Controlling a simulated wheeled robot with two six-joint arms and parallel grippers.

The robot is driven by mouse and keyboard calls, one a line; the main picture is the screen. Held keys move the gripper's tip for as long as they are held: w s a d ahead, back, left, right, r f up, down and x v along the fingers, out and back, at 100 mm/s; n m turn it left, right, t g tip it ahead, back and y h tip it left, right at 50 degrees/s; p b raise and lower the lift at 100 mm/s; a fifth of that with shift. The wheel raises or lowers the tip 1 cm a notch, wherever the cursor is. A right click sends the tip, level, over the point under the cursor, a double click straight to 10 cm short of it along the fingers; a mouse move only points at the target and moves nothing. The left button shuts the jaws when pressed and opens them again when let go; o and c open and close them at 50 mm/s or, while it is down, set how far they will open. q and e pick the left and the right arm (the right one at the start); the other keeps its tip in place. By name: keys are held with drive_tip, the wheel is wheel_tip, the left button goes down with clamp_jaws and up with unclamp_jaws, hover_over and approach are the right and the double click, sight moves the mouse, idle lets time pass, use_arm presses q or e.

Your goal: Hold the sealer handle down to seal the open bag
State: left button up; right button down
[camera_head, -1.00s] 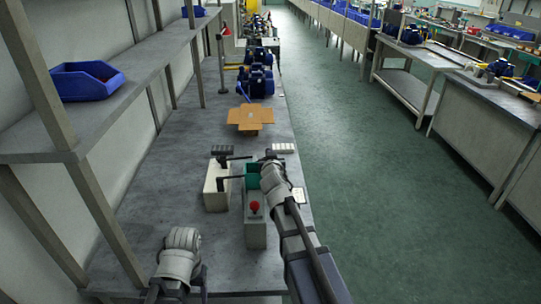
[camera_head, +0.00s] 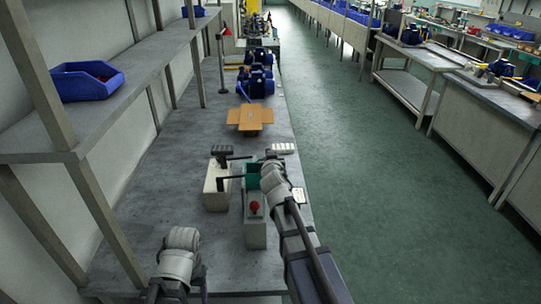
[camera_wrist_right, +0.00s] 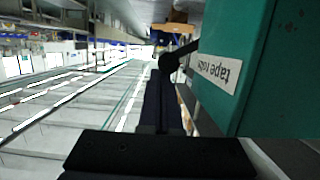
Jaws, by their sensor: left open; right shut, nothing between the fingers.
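A cream box-shaped unit (camera_head: 215,187) with black lever-like bars stands on the bench; I take it for the sealer, but cannot be sure. Beside it on the right is a green and grey unit (camera_head: 255,226) with a red knob. My left gripper (camera_head: 180,252) is open, low at the near bench end. I cannot make out the bag.
An open cardboard carton (camera_head: 250,117) lies farther along the bench, with blue pumps (camera_head: 256,82) behind it. A small pale ribbed block (camera_head: 283,148) is near my right gripper. A shelf with a blue bin (camera_head: 87,81) runs along the left. The bench's left middle is clear.

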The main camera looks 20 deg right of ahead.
idle(0.4)
drive_tip(key=shift+r+p, duration=0.9)
drive_tip(key=r+p, duration=0.3)
drive_tip(key=shift+s+d, duration=0.15)
drive_tip(key=shift+s, duration=0.2)
drive_tip(key=p+v, duration=0.1)
drive_tip(key=v, duration=0.8)
drive_tip(key=shift+s+f+p, duration=0.25)
drive_tip(key=shift+f+p, duration=0.05)
